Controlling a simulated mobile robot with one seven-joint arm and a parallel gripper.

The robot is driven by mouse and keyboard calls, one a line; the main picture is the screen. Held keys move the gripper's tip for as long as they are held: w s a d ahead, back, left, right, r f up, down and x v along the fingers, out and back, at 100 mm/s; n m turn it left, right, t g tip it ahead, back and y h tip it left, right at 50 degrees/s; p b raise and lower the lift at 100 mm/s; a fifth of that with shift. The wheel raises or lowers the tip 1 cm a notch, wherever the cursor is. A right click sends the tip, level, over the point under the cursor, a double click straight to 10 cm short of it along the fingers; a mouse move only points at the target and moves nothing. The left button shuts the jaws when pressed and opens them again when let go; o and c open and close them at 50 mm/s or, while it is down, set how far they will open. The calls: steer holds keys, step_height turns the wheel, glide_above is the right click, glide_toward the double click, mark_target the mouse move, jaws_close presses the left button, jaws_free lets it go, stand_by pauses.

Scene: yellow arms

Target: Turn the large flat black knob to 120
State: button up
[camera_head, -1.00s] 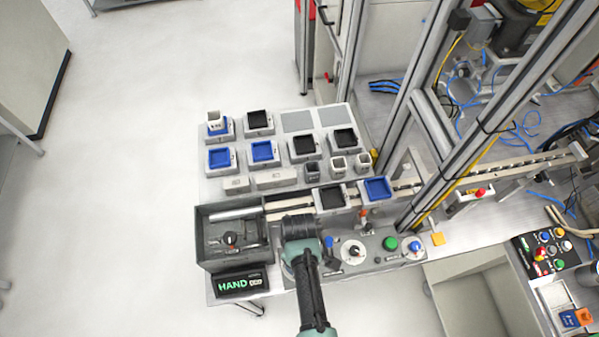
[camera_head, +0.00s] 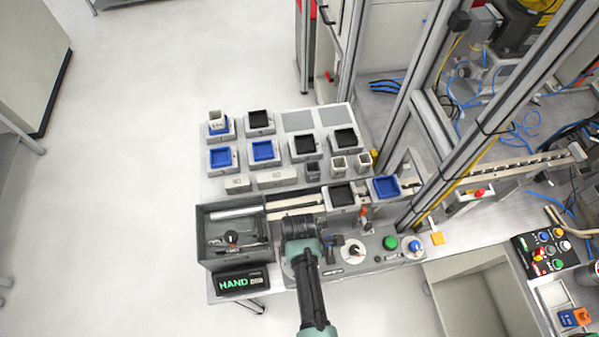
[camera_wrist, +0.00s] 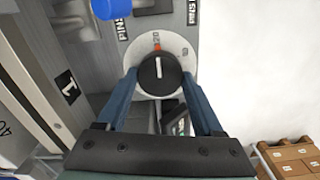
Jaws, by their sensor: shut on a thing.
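The large flat black knob (camera_wrist: 158,75) sits on a round pale dial (camera_wrist: 181,47) in the wrist view. Its white pointer line points up the picture, at or very near the orange mark (camera_wrist: 157,47) beside the printed 120. My gripper (camera_wrist: 158,82) has its two blue fingers on opposite sides of the knob, shut on it.
A blue knob (camera_wrist: 110,9) is close by at the upper left of the wrist view. Black and blue trays (camera_head: 385,187) stand on the conveyor behind.

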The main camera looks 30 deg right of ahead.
steer(key=shift+w+r, duration=0.1)
stand_by(0.3)
steer(key=o, duration=1.4)
step_height(320, 180, up, 13)
steer(key=shift+f+b, duration=0.1)
steer(key=shift+b, duration=0.8)
